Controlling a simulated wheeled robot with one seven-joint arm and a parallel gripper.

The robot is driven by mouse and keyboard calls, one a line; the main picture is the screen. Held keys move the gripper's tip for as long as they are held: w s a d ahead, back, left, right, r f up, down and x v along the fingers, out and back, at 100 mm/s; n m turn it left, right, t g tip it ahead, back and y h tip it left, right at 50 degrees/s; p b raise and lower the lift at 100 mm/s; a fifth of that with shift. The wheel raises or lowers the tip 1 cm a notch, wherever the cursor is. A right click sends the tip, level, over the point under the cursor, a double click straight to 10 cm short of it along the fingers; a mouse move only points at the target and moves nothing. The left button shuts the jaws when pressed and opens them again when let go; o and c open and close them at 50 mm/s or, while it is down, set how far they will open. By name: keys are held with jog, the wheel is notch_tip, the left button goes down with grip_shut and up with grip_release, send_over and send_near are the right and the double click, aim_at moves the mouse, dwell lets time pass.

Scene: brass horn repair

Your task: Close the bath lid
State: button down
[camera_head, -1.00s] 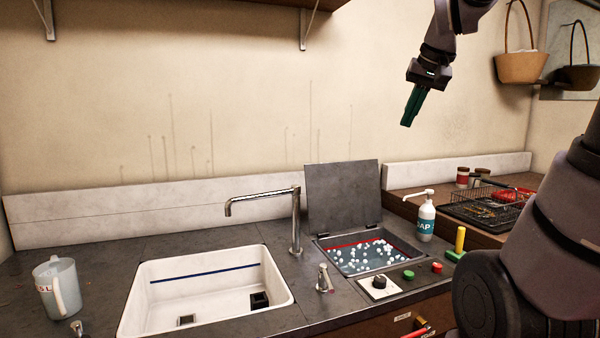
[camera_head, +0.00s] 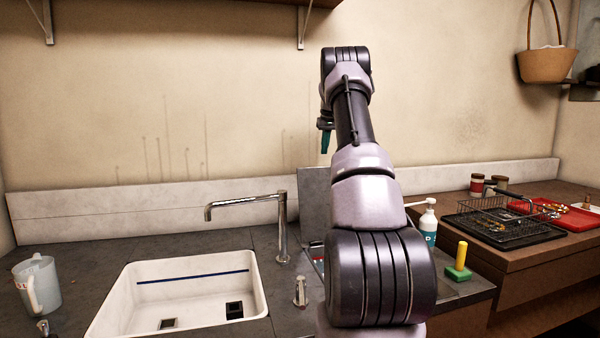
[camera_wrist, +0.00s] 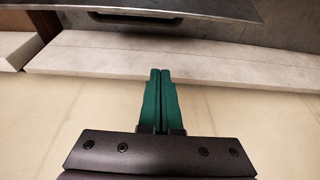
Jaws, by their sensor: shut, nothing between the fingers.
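The grey bath lid (camera_head: 313,205) stands open and upright at the back of the bath, against the pale backsplash. In the head view my arm covers most of it, and only its left part shows. The bath (camera_head: 317,252) is nearly all hidden behind my arm, with a sliver of its left side showing. My gripper (camera_head: 325,151) has green fingers that point down, above the lid's top left in the picture. In the wrist view the fingers (camera_wrist: 160,73) are together and empty. A dark plate (camera_wrist: 190,8), which looks like the lid, crosses the top of that view, apart from the fingertips.
A white sink (camera_head: 180,290) with a tap (camera_head: 281,225) lies left of the bath. A small fitting (camera_head: 300,291) stands between them. A soap bottle (camera_head: 428,226), a yellow-handled green block (camera_head: 459,265) and a wire basket (camera_head: 505,228) are right.

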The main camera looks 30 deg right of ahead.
aim_at(324, 171)
jog(key=shift+s+a+f, duration=0.1)
jog(key=shift+f, duration=2.4)
jog(key=shift+s+a+f, duration=0.1)
jog(key=shift+f, duration=2.35)
